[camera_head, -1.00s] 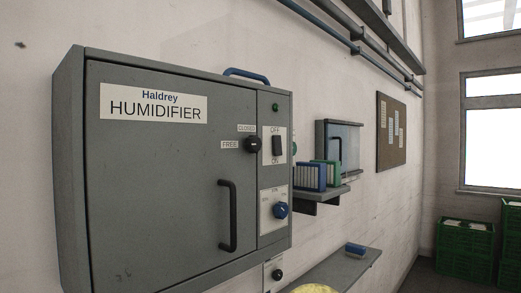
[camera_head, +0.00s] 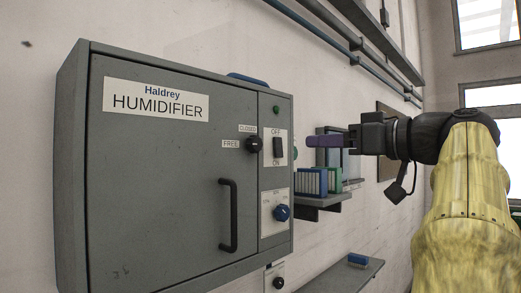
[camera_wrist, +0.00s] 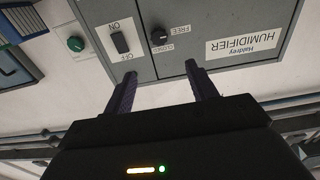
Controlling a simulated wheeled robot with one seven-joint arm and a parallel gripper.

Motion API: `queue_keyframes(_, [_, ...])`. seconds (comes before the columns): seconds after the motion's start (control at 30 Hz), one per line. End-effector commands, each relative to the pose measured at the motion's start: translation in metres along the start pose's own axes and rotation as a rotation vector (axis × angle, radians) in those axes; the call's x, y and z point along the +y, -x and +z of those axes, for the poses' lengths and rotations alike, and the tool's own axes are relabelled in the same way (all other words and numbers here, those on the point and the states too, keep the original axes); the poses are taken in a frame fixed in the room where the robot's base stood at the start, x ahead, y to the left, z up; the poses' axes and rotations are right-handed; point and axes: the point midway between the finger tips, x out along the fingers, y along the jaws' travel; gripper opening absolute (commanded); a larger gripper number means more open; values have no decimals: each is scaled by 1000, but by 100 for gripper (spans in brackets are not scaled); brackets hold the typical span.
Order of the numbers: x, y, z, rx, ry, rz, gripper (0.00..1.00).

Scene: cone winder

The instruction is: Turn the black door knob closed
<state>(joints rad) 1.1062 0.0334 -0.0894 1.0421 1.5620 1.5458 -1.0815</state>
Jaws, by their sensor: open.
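The black door knob (camera_head: 254,145) is on the grey humidifier cabinet's door (camera_head: 150,190), near its right edge. A CLOSED label is above it and a FREE label to its left. I cannot tell for sure which label its pointer faces. The door looks shut. My gripper (camera_head: 312,141) is to the right of the knob in the head view, apart from the cabinet. In the wrist view, which is upside down, my gripper (camera_wrist: 160,70) is open and empty, its dark purple fingers spread. The knob (camera_wrist: 158,36) shows beyond the fingertips, roughly between them, untouched.
The black door handle (camera_head: 228,215) sticks out below the knob. A shelf with blue and green boxes (camera_head: 313,181) is to the right.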

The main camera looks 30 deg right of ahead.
Motion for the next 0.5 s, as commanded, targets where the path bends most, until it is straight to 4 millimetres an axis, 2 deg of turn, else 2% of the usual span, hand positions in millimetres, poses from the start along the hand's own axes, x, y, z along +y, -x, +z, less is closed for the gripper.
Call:
queue_keyframes(0.33, [1,-3,0,0,-5,0,57])
queue_keyframes(0.5, [0,-19,-1,0,-7,-2,57])
